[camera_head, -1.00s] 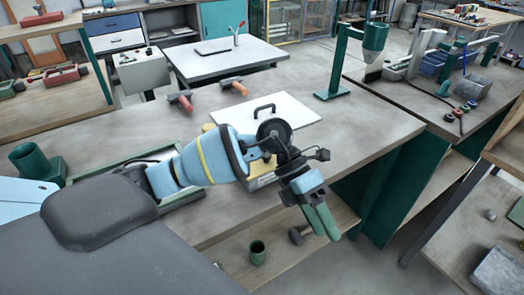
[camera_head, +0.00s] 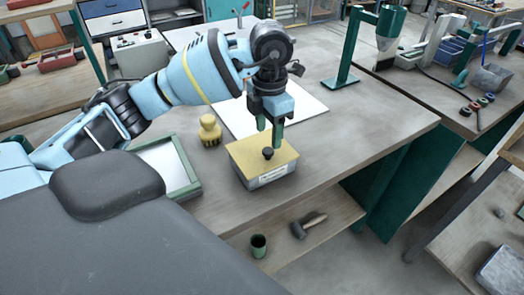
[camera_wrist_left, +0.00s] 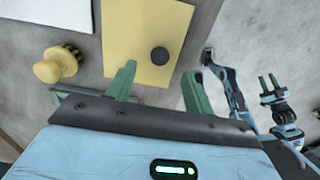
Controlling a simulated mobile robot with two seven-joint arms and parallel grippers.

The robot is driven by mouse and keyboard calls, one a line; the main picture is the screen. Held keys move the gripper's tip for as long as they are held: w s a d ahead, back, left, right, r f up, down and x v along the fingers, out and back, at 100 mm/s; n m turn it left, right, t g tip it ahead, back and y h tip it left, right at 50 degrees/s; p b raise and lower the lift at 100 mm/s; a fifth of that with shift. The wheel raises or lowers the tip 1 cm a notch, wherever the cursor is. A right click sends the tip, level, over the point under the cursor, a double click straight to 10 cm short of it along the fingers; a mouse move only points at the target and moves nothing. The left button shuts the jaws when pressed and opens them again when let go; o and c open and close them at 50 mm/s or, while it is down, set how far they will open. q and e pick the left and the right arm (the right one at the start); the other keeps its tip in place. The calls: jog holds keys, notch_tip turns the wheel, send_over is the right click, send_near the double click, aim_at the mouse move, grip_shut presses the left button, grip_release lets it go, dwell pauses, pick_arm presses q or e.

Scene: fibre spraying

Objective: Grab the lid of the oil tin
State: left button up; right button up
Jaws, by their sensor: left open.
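The oil tin (camera_head: 266,181) is a low box on the bench near its front edge. Its flat yellow lid (camera_head: 246,152) has a small black knob (camera_head: 268,153) in the middle. My left gripper (camera_head: 270,132) points down just above the knob, open and empty. In the left wrist view the lid (camera_wrist_left: 128,40) and the knob (camera_wrist_left: 160,56) lie beyond the gap between the green fingers (camera_wrist_left: 158,84). My right gripper (camera_wrist_left: 268,81) shows small at the right of the left wrist view, its two fingers apart and empty.
A yellow brush-like piece (camera_head: 210,131) stands left of the tin, beside a green-rimmed tray (camera_head: 185,190). A white board (camera_head: 232,117) lies behind the tin. A hammer (camera_head: 308,225) and a green cup (camera_head: 258,246) are on the lower shelf. The bench right of the tin is clear.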

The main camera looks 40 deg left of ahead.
aim_at(268, 150)
pick_arm(q)
jog(key=shift+f, duration=2.9)
jog(key=shift+c, duration=0.4)
jog(key=c, duration=1)
